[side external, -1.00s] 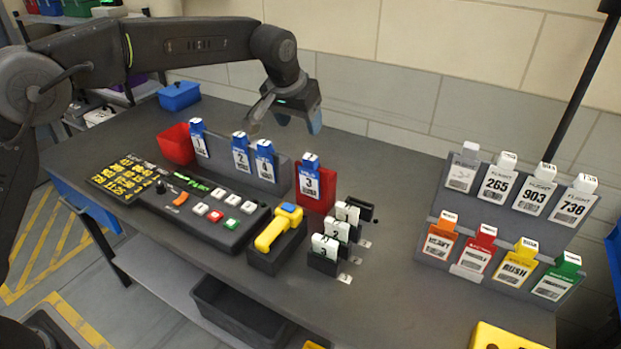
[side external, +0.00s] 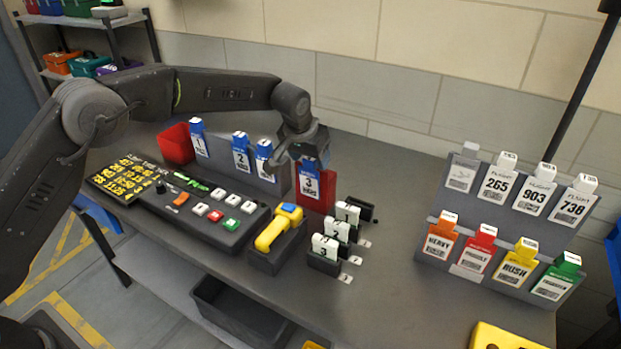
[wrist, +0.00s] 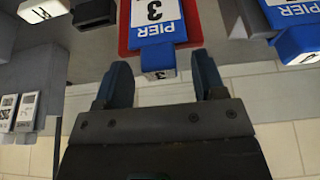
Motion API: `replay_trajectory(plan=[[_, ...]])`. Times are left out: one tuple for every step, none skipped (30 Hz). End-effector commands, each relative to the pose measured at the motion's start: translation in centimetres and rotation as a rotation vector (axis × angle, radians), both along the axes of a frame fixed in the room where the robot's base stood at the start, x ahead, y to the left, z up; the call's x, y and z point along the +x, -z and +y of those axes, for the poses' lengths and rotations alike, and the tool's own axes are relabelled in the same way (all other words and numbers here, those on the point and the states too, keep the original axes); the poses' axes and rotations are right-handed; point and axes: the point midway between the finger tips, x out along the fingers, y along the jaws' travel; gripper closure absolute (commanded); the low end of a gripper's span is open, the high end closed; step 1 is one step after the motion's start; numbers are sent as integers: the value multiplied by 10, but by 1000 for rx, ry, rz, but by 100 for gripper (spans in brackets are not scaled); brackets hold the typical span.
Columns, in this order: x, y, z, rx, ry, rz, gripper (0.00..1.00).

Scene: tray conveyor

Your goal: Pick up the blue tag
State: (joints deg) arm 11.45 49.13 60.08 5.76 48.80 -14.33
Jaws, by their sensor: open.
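A blue-and-white tag marked 3 (side external: 309,187) stands upright in a red holder (side external: 328,188) on the bench. The wrist view shows its "PIER 3" face (wrist: 155,18) and its blue top tab (wrist: 158,58). My gripper (side external: 302,160) is open and tilted down at the top of this tag. In the wrist view its two fingertips (wrist: 163,76) are on either side of the tab, with gaps showing.
A red bin (side external: 177,143) is at the rack's left end. A button panel (side external: 190,205), a yellow handheld device (side external: 275,232) and white numbered tags (side external: 325,247) are in front. A grey rack of labelled tags (side external: 500,222) stands right. Bench between is mostly clear.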

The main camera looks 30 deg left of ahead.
Motion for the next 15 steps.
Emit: replay_trajectory(plan=[[0,0,0,0,0,-1,36],[0,0,0,0,0,-1,36],[0,0,0,0,0,0,36],[0,0,0,0,0,0,36],[0,0,0,0,0,0,39],[0,0,0,0,0,0,43],[0,0,0,0,0,0,46],[0,0,0,0,0,0,49],[0,0,0,0,0,0,52],[0,0,0,0,0,0,55],[0,0,0,0,0,0,58],[0,0,0,0,0,0,62],[0,0,0,0,0,0,65],[0,0,0,0,0,0,68],[0,0,0,0,0,0,72]])
